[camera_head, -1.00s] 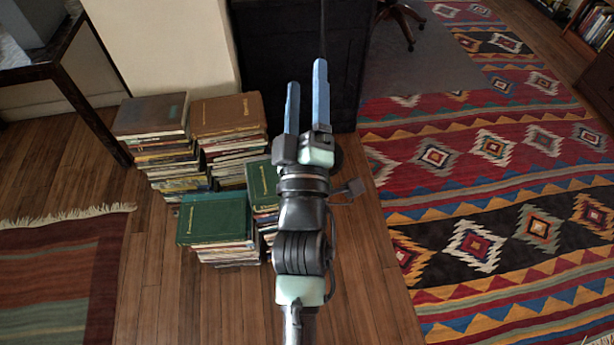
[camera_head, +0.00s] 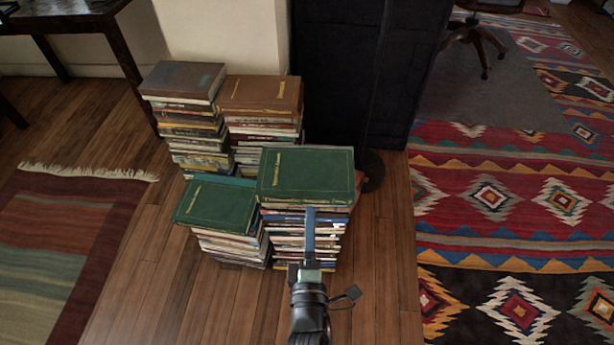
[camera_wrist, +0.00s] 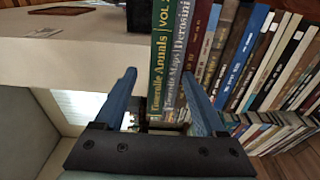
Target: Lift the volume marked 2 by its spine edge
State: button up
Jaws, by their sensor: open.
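A green volume (camera_head: 306,175) with gold lettering lies flat on top of the front right stack, its spine edge towards me. In the wrist view its spine (camera_wrist: 160,85) reads "Annals" and "VOL"; the number is cut off or unreadable. My gripper (camera_head: 309,209) is low in front of that stack, fingers pointing at the spines. In the wrist view the open fingers (camera_wrist: 158,75) appear on either side of the green spine, with nothing gripped. Contact cannot be told. The right finger overlaps the grey Derosini volume (camera_wrist: 182,55) just beneath. Only one finger shows clearly in the head view.
Another green book (camera_head: 216,203) tops the shorter stack to the left. Two stacks behind carry a dark brown book (camera_head: 183,80) and a tan-brown book (camera_head: 260,93). A black cabinet (camera_head: 340,70) stands behind. Bare wooden floor (camera_head: 180,300) lies in front.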

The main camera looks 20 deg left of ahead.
aim_at(307, 200)
jog(key=shift+a+b+x, duration=0.15)
jog(key=shift+b+x, duration=0.35)
jog(key=shift+x, duration=1.2)
jog(key=shift+a+b+x, duration=0.15)
jog(key=shift+b+x, duration=0.3)
jog(key=shift+x, duration=1.2)
jog(key=shift+s+r, duration=0.1)
grip_shut()
jog(key=shift+r, duration=0.15)
